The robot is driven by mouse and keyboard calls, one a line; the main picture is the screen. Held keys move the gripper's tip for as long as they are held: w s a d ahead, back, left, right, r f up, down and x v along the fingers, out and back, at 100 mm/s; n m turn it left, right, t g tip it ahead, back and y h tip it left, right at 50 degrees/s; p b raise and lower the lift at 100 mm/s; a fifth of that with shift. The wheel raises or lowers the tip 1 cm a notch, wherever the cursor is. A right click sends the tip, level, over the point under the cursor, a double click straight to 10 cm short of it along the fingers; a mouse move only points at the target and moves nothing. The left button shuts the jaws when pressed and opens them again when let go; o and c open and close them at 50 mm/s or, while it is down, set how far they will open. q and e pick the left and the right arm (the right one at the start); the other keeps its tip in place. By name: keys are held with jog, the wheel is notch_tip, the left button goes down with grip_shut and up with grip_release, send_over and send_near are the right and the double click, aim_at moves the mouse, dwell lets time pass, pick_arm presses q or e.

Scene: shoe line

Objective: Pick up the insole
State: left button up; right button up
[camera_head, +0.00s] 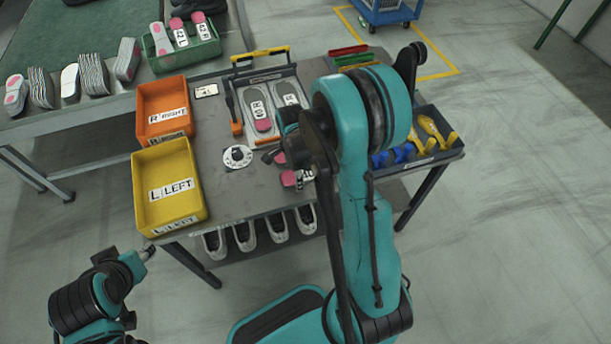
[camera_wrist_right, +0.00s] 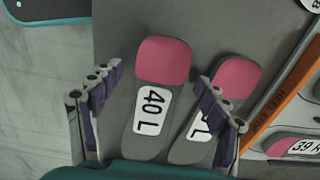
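Two grey insoles with pink heels lie side by side on the table. In the right wrist view, the left one (camera_wrist_right: 152,110) has a "40 L" label, and the right one (camera_wrist_right: 236,76) has a partly hidden label ending in L. My right gripper (camera_wrist_right: 158,82) is open, with its fingers either side of the "40 L" insole. Its right finger covers part of the other insole. In the head view, my right arm partly hides the insoles, and a pink heel (camera_head: 289,179) shows below the gripper. My left gripper (camera_head: 147,254) is low at left, away from the table; its fingers are unclear.
An orange RIGHT bin (camera_head: 152,104) and a yellow LEFT bin (camera_head: 139,192) stand at the table's left. A dark tray (camera_head: 441,155) with blue and yellow items is at right.

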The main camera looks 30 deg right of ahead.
jog(key=c, duration=1)
jog(key=shift+r, duration=0.15)
jog(key=shift+r, duration=0.25)
jog(key=r+p, duration=0.1)
jog(key=r, duration=0.1)
jog(key=r+p, duration=0.1)
jog(key=r, duration=0.1)
jog(key=shift+s+d+p, duration=0.1)
jog(key=shift+s+p, duration=0.1)
jog(key=shift+p, duration=0.15)
jog(key=s+d+r+p, duration=0.1)
jog(key=s+d+r, duration=0.1)
jog(key=s, duration=0.1)
jog(key=s+d+r+p, duration=0.1)
jog(key=s+d+r, duration=0.1)
jog(key=s, duration=0.1)
jog(key=s+d+r+p, duration=0.1)
jog(key=s+d+r, duration=0.1)
jog(key=s, duration=0.1)
jog(key=shift+s+r, duration=0.1)
jog(key=shift+s, duration=0.1)
